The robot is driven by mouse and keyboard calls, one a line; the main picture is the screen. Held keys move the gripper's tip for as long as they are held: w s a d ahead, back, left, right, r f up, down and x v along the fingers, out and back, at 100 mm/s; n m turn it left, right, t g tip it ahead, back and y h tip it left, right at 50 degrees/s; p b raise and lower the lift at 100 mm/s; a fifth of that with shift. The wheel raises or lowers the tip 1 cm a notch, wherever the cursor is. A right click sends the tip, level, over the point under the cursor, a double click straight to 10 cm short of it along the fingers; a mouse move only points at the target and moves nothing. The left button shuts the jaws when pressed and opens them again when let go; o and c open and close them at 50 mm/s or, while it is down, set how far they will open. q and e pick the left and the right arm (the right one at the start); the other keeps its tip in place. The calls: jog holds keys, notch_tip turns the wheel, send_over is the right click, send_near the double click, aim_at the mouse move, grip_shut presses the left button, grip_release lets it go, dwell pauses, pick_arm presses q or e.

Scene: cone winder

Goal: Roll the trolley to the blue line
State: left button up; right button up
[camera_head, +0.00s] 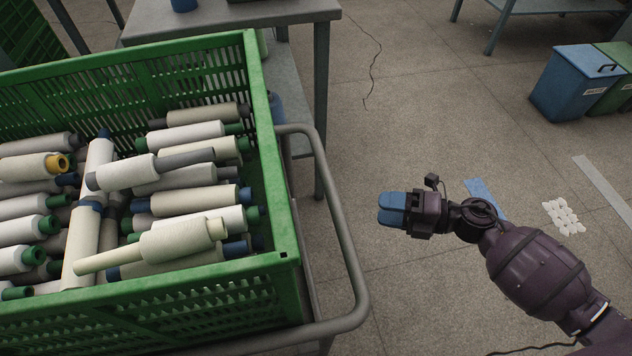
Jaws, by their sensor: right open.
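The trolley carries a large green slatted crate (283,262) full of yarn cones at the left of the head view. Its grey tube handle (345,240) bends out on the crate's right side. A blue strip (486,200) on the floor shows partly behind my right arm; it looks like the blue line. My right gripper (391,208) has blue fingertips pointing left towards the handle. It is open and empty, with a gap in the picture between it and the handle. My left gripper is out of view.
A grey metal table (228,22) stands behind the trolley. Blue and green bins (573,85) stand at the right, with another table leg area above them. A pale strip (604,190), white patches (563,216) and a thin cable (376,60) lie on the otherwise clear floor.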

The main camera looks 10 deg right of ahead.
aim_at(333, 203)
jog(key=shift+n+g, duration=0.6)
jog(key=shift+n, duration=0.1)
jog(key=x, duration=0.3)
jog(key=b+x, duration=0.1)
jog(key=x, duration=0.2)
jog(key=w+x, duration=0.1)
jog(key=x, duration=0.3)
jog(key=shift+d+f+b, duration=0.25)
jog(key=shift+f+b, duration=0.05)
jog(key=shift+b, duration=0.05)
jog(key=shift+x, duration=0.8)
jog(key=shift+r, duration=0.15)
grip_shut()
